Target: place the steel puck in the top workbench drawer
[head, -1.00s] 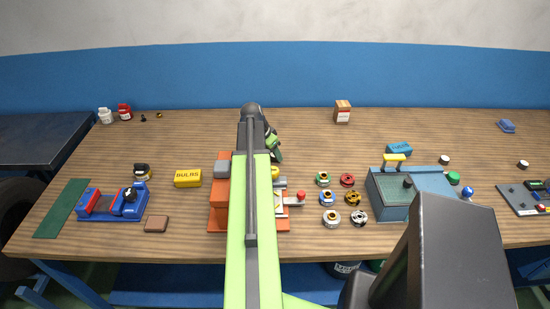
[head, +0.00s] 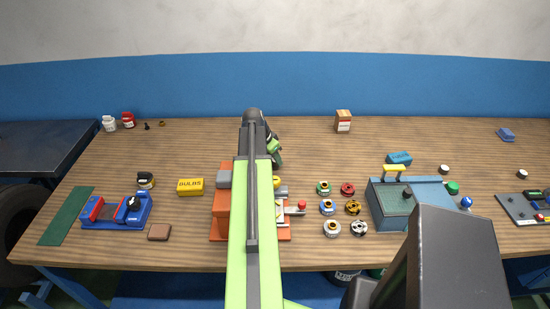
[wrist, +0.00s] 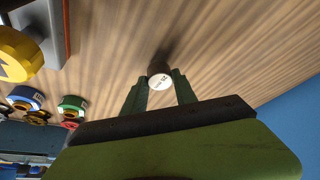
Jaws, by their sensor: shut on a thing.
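My gripper (wrist: 160,90) has green fingers shut on a small round piece (wrist: 160,81) with a pale labelled face and a dark brown side. I cannot tell from its look whether it is the steel puck. It appears held above the wooden tabletop, with a dark shadow beside it. In the head view my gripper (head: 275,155) is over the middle of the bench, partly hidden by my arm, and the held piece cannot be made out. The workbench (head: 300,140) shows its top, but I see no drawer front.
An orange fixture (head: 222,222) sits under my arm. Several small coloured round parts (head: 342,208) stand to its right, beside a blue-grey box (head: 395,200). A yellow BULBS box (head: 190,187) and a blue-red fixture (head: 117,212) are at left. The back middle is mostly clear.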

